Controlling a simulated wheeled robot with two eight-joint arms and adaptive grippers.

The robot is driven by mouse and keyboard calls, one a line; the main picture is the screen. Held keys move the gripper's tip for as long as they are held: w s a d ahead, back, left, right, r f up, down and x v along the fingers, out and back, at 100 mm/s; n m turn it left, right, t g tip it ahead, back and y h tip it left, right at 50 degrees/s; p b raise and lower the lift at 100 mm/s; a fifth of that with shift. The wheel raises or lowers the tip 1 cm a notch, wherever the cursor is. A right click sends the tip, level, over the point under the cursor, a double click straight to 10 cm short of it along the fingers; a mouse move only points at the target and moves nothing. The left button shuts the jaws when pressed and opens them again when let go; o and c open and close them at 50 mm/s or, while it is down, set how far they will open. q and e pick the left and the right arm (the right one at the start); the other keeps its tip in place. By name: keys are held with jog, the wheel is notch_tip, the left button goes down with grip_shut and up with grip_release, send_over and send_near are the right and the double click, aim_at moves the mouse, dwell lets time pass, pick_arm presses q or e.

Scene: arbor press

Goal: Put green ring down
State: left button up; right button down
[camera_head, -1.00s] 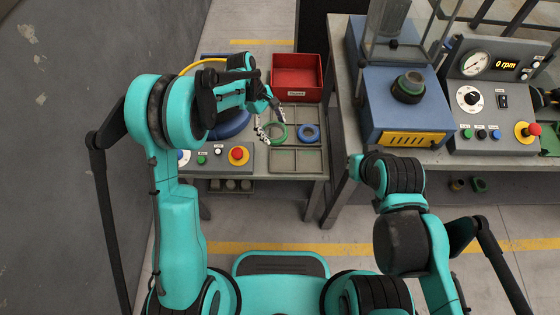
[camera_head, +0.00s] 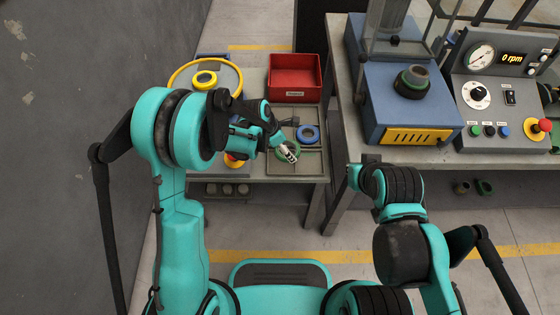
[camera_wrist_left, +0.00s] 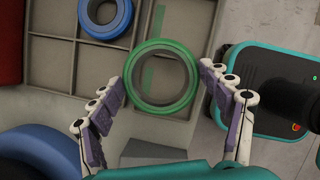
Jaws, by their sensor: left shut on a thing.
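The green ring (camera_head: 294,147) is between the fingers of my left gripper (camera_head: 287,152), over the front part of the grey compartment tray (camera_head: 310,170). In the left wrist view the green ring (camera_wrist_left: 133,85) faces the camera whole, with a gripper (camera_wrist_left: 163,83) finger on each side. It overlaps the tray's lower edge there. I cannot tell how high it is above the tray. A blue ring (camera_head: 308,133) lies in a tray compartment behind it; it also shows in the left wrist view (camera_wrist_left: 83,22). My right gripper's fingers do not show.
A red bin (camera_head: 295,76) stands behind the tray. The blue press (camera_head: 385,112) and a control panel (camera_head: 500,95) are on the right table.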

aim_at(280, 163)
pick_arm(q)
jog(key=shift+s+a+f+b, duration=0.15)
jog(key=shift+s+a+f, duration=0.15)
jog(key=shift+a+f, duration=0.2)
jog(key=shift+s+a+f+b, duration=0.15)
jog(key=shift+s+a+f, duration=0.15)
jog(key=shift+a, duration=0.3)
notch_tip(280, 163, down, 4)
jog(key=shift+w+f+b, duration=0.1)
jog(key=shift+b, duration=1)
jog(key=shift+r, duration=0.2)
jog(key=o, duration=1.4)
jog(key=shift+f, duration=0.15)
jog(key=p+v, duration=0.5)
jog(key=v, duration=0.7)
jog(key=shift+r, duration=0.25)
